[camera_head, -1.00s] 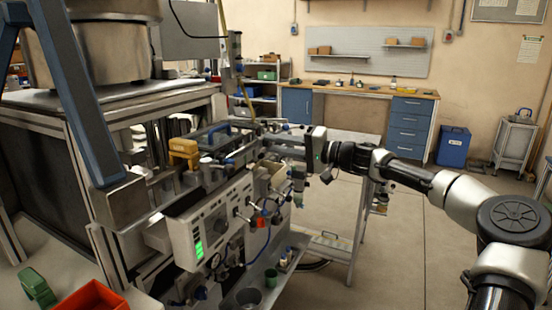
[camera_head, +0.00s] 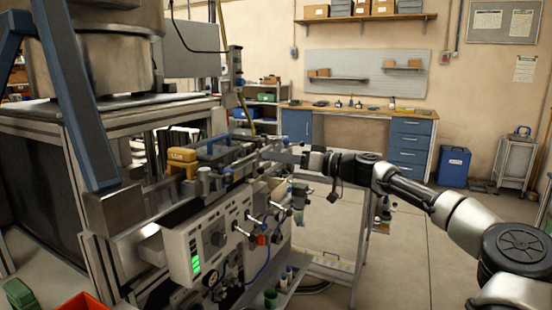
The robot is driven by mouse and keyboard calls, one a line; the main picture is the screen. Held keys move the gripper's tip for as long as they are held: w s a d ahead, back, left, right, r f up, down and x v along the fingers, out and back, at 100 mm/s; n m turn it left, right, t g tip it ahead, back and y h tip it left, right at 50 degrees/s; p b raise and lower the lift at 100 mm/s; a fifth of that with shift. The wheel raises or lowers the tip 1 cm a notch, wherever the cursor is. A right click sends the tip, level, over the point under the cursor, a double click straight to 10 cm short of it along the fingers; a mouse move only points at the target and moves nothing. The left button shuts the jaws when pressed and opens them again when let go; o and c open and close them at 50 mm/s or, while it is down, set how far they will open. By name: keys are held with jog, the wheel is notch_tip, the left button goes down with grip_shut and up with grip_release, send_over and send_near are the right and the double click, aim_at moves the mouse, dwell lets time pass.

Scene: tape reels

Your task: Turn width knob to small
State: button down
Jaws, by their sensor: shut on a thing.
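My gripper (camera_head: 268,155) reaches in from the right, level with the top rail of the grey machine (camera_head: 240,163). Its fingers are shut on a small part at the rail's right end. I take this part to be the width knob, but it is too small and covered to see its marking or setting. A yellow block (camera_head: 183,163) sits on the rail to the left of my gripper. Below, the white control panel (camera_head: 180,253) carries a dark knob (camera_head: 218,239) and green lights (camera_head: 196,258), apart from my gripper.
Levers with dark ball ends (camera_head: 262,226) stick out below my gripper. A metal stand (camera_head: 340,270) is beneath my arm. A workbench (camera_head: 360,112) and a blue bin (camera_head: 454,166) are at the back. The floor on the right is clear.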

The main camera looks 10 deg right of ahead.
jog(key=shift+f+n, duration=0.1)
jog(key=shift+n, duration=0.8)
jog(key=c, duration=1.5)
grip_release()
jog(key=shift+c, duration=0.2)
jog(key=p+v, duration=0.2)
jog(key=v, duration=1.5)
jog(key=shift+s+d, duration=0.15)
